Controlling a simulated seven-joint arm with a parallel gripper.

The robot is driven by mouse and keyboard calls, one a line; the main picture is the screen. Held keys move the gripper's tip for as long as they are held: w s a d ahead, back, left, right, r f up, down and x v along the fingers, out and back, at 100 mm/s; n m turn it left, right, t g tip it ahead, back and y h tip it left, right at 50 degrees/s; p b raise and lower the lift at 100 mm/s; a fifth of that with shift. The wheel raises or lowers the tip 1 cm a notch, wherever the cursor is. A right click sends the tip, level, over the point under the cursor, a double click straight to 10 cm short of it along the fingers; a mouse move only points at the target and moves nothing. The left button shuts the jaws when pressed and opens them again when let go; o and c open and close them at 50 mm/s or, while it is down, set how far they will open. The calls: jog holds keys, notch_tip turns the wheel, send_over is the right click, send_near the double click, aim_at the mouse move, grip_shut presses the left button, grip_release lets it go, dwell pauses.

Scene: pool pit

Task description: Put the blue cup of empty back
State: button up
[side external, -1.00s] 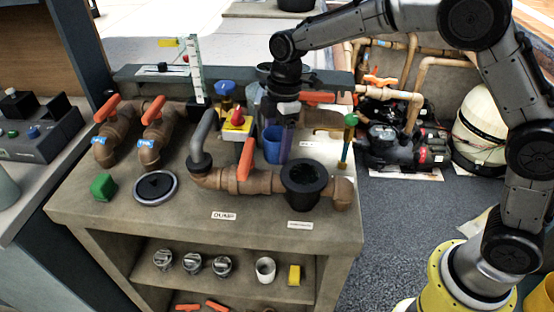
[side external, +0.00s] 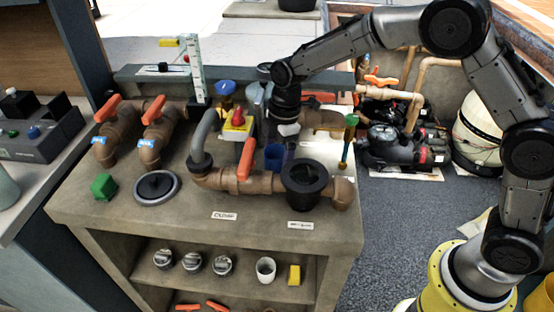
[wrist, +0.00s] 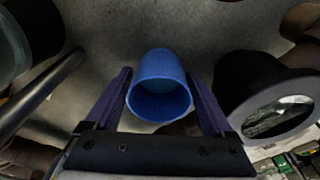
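The blue cup (side external: 273,157) stands behind the brown pipe on the bench top, partly hidden by the pipe and my gripper. In the wrist view the blue cup (wrist: 158,70) shows its hollow mouth toward the camera and looks empty. My gripper (wrist: 160,78) has one purple finger on each side of the cup. Narrow gaps show between the fingers and the cup walls, so it looks open around the cup. In the side view my gripper (side external: 290,155) points down beside the cup, its fingertips partly hidden. I cannot tell exactly how the cup's base meets the surface.
A black round pot (side external: 304,187) sits close in front and right. The brown pipe with an orange handle (side external: 246,160) runs in front. A grey bent pipe (side external: 202,140) and red button (side external: 238,118) are left. A green-topped brass valve (side external: 349,140) stands right.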

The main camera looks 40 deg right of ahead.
jog(key=s+d+r+m+t, duration=0.1)
jog(key=s+d+r+m, duration=0.15)
jog(key=r, duration=0.55)
jog(key=s+d+r+m, duration=0.1)
jog(key=s+d+r, duration=0.25)
jog(key=r, duration=0.55)
jog(key=s+d+f+m+t, duration=0.1)
jog(key=s+d+m+t, duration=0.1)
jog(key=s+m, duration=0.4)
jog(key=s+d+f+m+t+h, duration=0.1)
jog(key=s+d+m, duration=0.4)
jog(key=s, duration=1.2)
jog(key=shift+m+t, duration=0.65)
jog(key=shift+t, duration=0.05)
jog(key=shift+d, duration=0.1)
